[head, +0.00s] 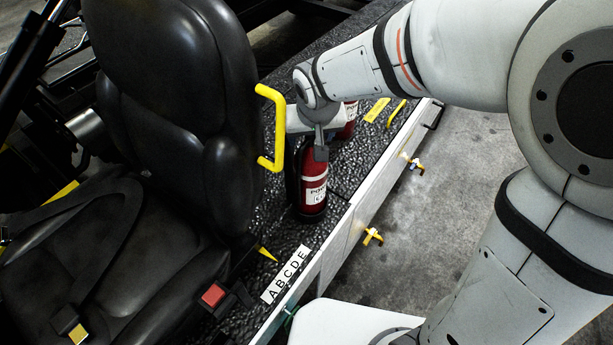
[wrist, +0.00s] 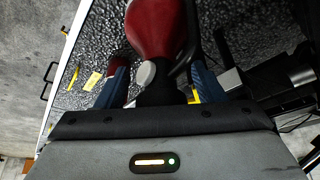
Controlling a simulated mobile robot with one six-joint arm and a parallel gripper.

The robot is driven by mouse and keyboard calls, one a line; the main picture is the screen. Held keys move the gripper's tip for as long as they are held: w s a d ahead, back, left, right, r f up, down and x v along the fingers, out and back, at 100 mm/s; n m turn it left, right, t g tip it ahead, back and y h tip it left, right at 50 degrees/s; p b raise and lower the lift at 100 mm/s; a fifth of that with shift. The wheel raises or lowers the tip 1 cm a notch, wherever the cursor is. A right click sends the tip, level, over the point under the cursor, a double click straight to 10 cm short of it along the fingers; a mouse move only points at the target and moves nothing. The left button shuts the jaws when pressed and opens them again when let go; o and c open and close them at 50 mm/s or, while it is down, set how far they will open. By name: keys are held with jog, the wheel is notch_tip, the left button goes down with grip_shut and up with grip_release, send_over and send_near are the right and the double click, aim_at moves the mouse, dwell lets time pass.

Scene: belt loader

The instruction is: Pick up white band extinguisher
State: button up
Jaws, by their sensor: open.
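A red extinguisher (head: 313,192) with white label patches stands upright on the black textured deck, beside the black seat. A second red extinguisher (head: 350,118) is behind it, mostly hidden by my arm; I cannot tell its band. My gripper (head: 318,145) is at the top of the nearer extinguisher. In the wrist view my open gripper (wrist: 158,75) has its blue fingers on either side of the extinguisher's dark neck, below the red body (wrist: 162,28). Contact cannot be told. Another red piece (wrist: 118,62) shows behind the left finger.
The deck's pale side edge (head: 345,225) with yellow latches (head: 372,236) runs along the right. Concrete floor (head: 440,170) beyond is clear.

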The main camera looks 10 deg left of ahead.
grip_shut()
dwell(0.5)
jog(key=shift+r, duration=0.1)
